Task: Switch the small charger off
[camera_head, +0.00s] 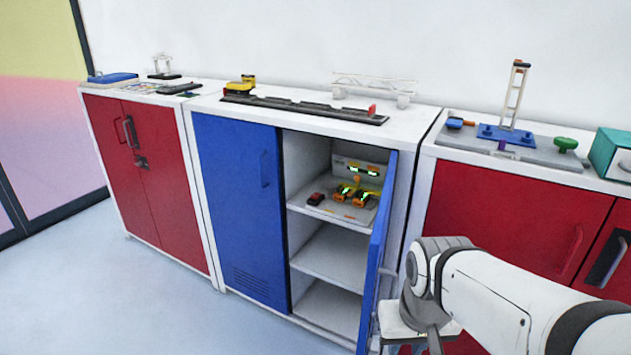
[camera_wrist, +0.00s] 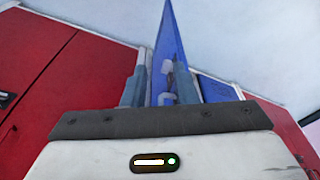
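The charging equipment is on the upper shelf of the middle cabinet, seen small in the head view. A pale charger (camera_head: 345,163) with green lights stands at the back of the shelf. Yellow-and-black battery packs (camera_head: 351,194) with green lights sit in front of it. I cannot tell which part is the small charger, and no switch is readable. The blue door (camera_head: 377,235) is swung open. My gripper (camera_wrist: 160,88) has its fingers apart, with the door edge-on between them in the wrist view (camera_wrist: 164,45). In the head view my gripper is low beside the door, partly hidden by my arm.
A small red-and-black item (camera_head: 316,198) lies on the shelf's left side. The lower shelves (camera_head: 332,255) look empty. The closed left blue door (camera_head: 238,205) covers half the cabinet. Red cabinets (camera_head: 150,180) stand on both sides. The floor (camera_head: 110,285) at left is clear.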

